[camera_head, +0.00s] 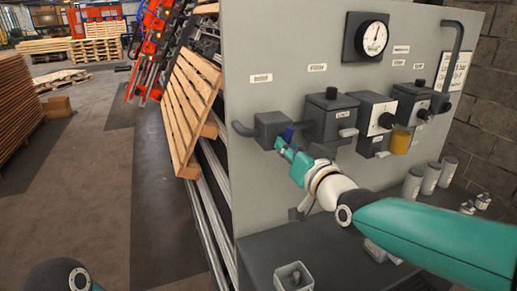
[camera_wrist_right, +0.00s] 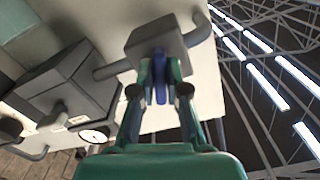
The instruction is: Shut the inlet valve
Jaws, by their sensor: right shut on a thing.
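The inlet valve (camera_head: 272,127) is a grey block on a pipe at the left end of the grey panel, below a small label. Its blue lever (camera_head: 288,134) shows at the block's front, partly hidden by my right gripper (camera_head: 284,147). In the right wrist view, the valve block (camera_wrist_right: 152,42) is straight ahead, and the blue lever (camera_wrist_right: 161,88) lies between the two teal fingers of my right gripper (camera_wrist_right: 160,66). That gripper is shut on the lever. My left gripper is not in view.
To the right on the panel (camera_head: 255,190) are a filter unit (camera_head: 331,114), other dark units, a yellow-bowled unit (camera_head: 400,141) and a round gauge (camera_head: 373,38). A shelf below holds grey cylinders (camera_head: 429,178) and a small box (camera_head: 293,277). A wooden pallet (camera_head: 190,105) leans at the left.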

